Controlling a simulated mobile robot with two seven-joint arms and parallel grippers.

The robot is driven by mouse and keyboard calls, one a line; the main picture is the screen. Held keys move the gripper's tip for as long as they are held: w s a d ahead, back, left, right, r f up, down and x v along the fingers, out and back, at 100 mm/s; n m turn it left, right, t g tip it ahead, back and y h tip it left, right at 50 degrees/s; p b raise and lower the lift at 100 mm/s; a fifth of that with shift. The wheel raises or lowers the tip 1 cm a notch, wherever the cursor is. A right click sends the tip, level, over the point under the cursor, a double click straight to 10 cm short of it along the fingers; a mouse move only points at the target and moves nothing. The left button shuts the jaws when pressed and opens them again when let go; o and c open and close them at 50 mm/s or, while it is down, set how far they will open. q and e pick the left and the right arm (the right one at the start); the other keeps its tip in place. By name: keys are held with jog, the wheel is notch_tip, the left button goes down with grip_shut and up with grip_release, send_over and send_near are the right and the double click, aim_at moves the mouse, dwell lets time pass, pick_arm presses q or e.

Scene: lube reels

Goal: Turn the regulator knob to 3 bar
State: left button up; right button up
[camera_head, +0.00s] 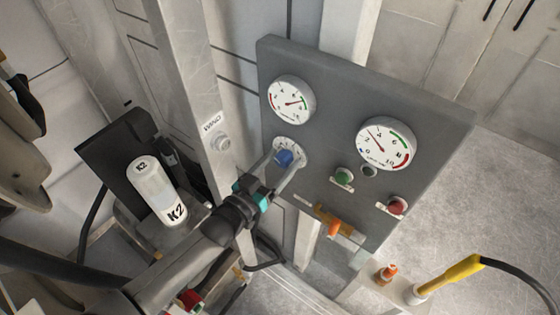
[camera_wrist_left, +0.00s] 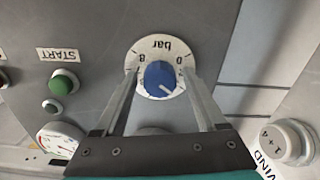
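The blue regulator knob (camera_head: 284,157) sits on a round white dial on the grey panel. It also shows in the left wrist view (camera_wrist_left: 160,76), where the dial is upside down, with "bar" at the top and 0 at upper right. The knob's white pointer line points to lower right there; the numbers on that side are partly hidden. My left gripper (camera_head: 280,160) is open around the knob, one finger on each side, with a visible gap to it in the wrist view. My right gripper is not in view.
The panel (camera_head: 325,80) carries two gauges (camera_head: 292,98) (camera_head: 385,143), a green button (camera_head: 344,175), a red button (camera_head: 397,205) and an orange-handled valve (camera_head: 335,224). A post with a WIND button (camera_head: 222,142) stands close left of it. A white K2 canister (camera_head: 158,190) stands further left.

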pick_arm(q)
jog(key=shift+s, duration=0.1)
jog(key=v, duration=1.5)
jog(key=shift+a, duration=0.1)
